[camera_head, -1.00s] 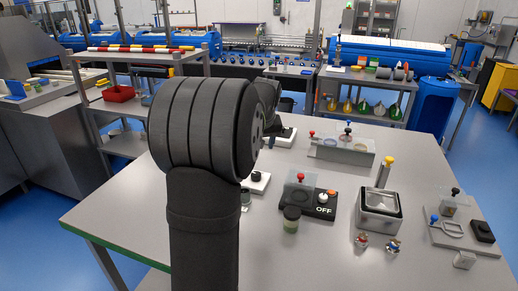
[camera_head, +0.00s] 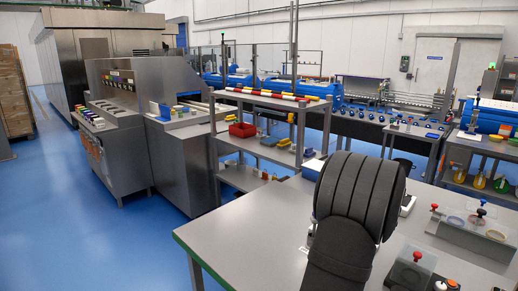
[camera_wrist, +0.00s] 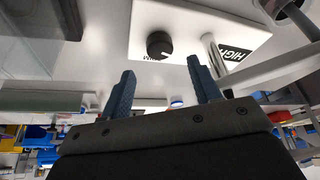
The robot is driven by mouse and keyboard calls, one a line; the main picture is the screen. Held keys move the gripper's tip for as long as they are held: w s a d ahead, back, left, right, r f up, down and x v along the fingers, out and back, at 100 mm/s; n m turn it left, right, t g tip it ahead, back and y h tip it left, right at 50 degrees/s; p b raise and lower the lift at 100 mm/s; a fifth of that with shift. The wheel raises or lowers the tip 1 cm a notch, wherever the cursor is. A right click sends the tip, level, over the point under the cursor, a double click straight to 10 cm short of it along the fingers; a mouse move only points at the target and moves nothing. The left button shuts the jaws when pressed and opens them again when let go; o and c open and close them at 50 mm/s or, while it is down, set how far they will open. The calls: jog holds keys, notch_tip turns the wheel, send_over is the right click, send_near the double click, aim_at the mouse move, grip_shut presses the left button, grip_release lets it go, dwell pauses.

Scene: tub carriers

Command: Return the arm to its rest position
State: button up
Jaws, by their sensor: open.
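My gripper (camera_wrist: 160,92) shows in the wrist view with its two blue fingers apart and nothing between them. Beyond the fingers is a white device (camera_wrist: 185,28) with a black round knob (camera_wrist: 159,45) and a label reading HIGH. I cannot tell how far the fingers are from it. In the head view my dark arm rises over the grey table (camera_head: 240,240), and the gripper itself is hidden there.
A shelf rack (camera_head: 270,150) with a red bin (camera_head: 242,129) stands behind. The table's left part is clear. Blue floor (camera_head: 130,240) lies to the left.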

jog(key=x, duration=0.6)
jog(key=shift+f, duration=0.15)
